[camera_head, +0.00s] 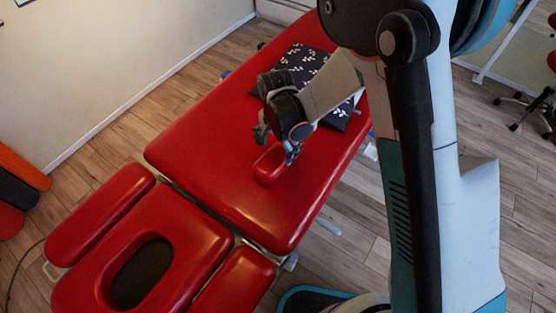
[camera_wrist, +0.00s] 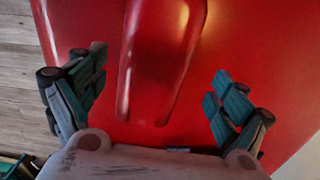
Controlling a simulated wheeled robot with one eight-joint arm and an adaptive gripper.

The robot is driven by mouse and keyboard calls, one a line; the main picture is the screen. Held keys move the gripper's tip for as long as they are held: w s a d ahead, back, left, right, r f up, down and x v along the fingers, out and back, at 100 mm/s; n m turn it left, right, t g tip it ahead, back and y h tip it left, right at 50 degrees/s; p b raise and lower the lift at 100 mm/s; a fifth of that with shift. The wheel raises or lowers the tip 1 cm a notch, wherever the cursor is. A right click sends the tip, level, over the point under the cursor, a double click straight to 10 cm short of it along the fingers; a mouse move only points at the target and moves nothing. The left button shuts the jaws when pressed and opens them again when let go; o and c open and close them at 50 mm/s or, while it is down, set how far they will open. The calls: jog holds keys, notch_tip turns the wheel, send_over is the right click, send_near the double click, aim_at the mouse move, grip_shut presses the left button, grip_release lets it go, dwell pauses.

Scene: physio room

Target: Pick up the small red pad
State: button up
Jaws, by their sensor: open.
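The small red pad (camera_head: 269,164) lies on the red top of the treatment table (camera_head: 205,150), below my gripper (camera_head: 278,143). In the wrist view the pad (camera_wrist: 162,50) is a glossy, long rounded shape, upright in the picture, between my two open fingers (camera_wrist: 160,98). Its upper end runs out of that frame. Clear gaps show on both sides between the pad and the finger pads. My gripper hides part of the pad in the head view. I cannot tell the exact height of the fingertips over the table.
A dark cushion with white leaf patterns (camera_head: 302,62) lies on the table behind my gripper. The table's face section (camera_head: 190,243) with its hole and two red armrests is at the lower left. Rolled mats (camera_head: 18,190) stand at the left wall.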

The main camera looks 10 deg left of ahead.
aim_at(278, 153)
jog(key=shift+d+f+b, duration=0.15)
jog(key=shift+f+b, duration=0.5)
jog(key=shift+f, duration=0.75)
jog(key=shift+d+f+b, duration=0.15)
jog(key=shift+f+b, duration=0.5)
jog(key=shift+f, duration=0.7)
jog(key=shift+s+r, duration=0.1)
jog(key=c, duration=1.2)
